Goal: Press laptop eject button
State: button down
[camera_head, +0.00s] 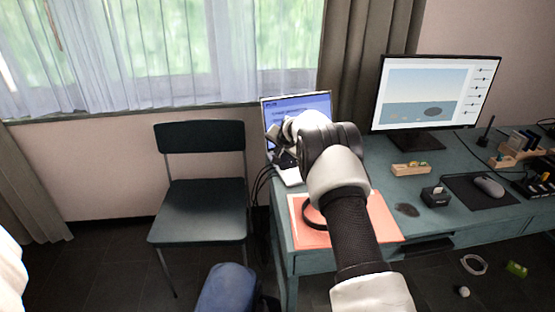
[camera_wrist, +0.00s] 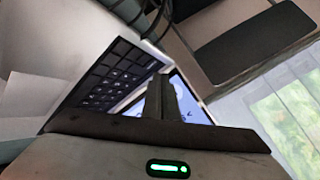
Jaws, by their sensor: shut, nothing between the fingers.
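The laptop (camera_head: 312,102) stands open at the left end of the desk, its screen lit blue. My arm covers most of its keyboard in the head view; a pale front corner shows below. In the wrist view the dark keyboard (camera_wrist: 108,80) lies to the left of my fingers and part of the lit screen (camera_wrist: 197,100) is behind them. My gripper (camera_wrist: 163,98) is shut and empty, over or close to the laptop; I cannot tell whether it touches. I cannot make out the eject button in either view.
The teal desk (camera_head: 375,178) carries an orange folder (camera_head: 385,228), a monitor (camera_head: 433,95), a small wooden holder (camera_head: 410,169) and a mouse (camera_head: 489,187). A dark chair (camera_head: 200,205) stands left of the desk. Cables hang at the desk's left edge.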

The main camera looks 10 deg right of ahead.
jog(key=shift+f, duration=0.1)
jog(key=shift+f+b, duration=0.3)
jog(key=shift+b, duration=0.1)
jog(key=shift+f+b, duration=0.3)
jog(key=shift+f, duration=0.05)
dwell(0.6)
jog(key=shift+r, duration=0.1)
jog(key=shift+r+p, duration=0.3)
jog(key=shift+r, duration=0.35)
jog(key=shift+r, duration=0.1)
jog(key=shift+r+p, duration=1.2)
jog(key=shift+r, duration=1.2)
